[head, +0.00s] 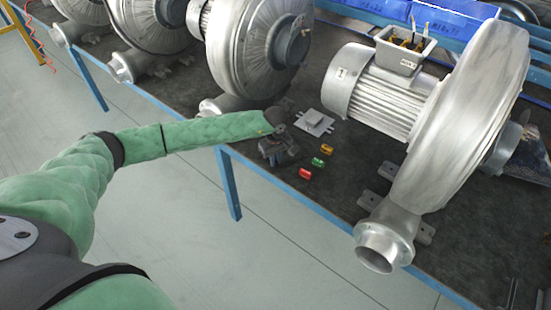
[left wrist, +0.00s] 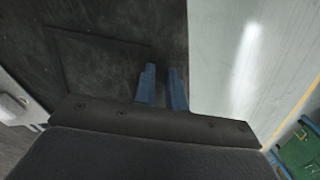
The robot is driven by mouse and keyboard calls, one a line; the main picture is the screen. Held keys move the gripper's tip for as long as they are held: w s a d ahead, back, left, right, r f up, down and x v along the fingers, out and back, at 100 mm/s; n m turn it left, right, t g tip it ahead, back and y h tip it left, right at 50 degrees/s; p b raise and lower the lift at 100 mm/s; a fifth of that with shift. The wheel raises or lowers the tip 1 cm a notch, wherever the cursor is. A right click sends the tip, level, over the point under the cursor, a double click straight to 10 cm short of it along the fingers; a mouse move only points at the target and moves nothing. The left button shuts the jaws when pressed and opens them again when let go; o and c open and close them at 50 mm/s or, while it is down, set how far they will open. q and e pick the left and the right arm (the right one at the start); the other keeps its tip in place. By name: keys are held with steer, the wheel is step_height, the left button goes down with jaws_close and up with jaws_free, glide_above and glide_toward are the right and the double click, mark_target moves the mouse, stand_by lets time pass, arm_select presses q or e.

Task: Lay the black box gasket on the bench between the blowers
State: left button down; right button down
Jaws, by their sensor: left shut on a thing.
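My left gripper (head: 279,153) is over the bench's front edge between the two large blowers. In the left wrist view its two blue fingers (left wrist: 163,88) are close together. A thin dark square outline, the black box gasket (left wrist: 98,37), shows beside and left of the fingertips. It is dark against the dark bench top, so the gripped edge and any gap to the bench are hard to see. I cannot make out the gasket in the head view. The right blower (head: 455,120) and the left blower (head: 250,45) stand on the bench (head: 345,185). My right gripper is not in view.
A grey cover plate (head: 314,122) lies just beyond my left gripper. Orange (head: 327,148), green (head: 318,162) and red (head: 305,173) connectors lie to its right. The right blower's open terminal box (head: 403,50) holds wires. A blue bin (head: 450,28) stands behind.

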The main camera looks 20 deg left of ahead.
arm_select(q)
steer(key=shift+f, duration=0.15)
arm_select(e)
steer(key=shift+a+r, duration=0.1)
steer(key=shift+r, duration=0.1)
arm_select(q)
steer(key=c, duration=1.5)
jaws_free()
steer(key=shift+o, duration=0.2)
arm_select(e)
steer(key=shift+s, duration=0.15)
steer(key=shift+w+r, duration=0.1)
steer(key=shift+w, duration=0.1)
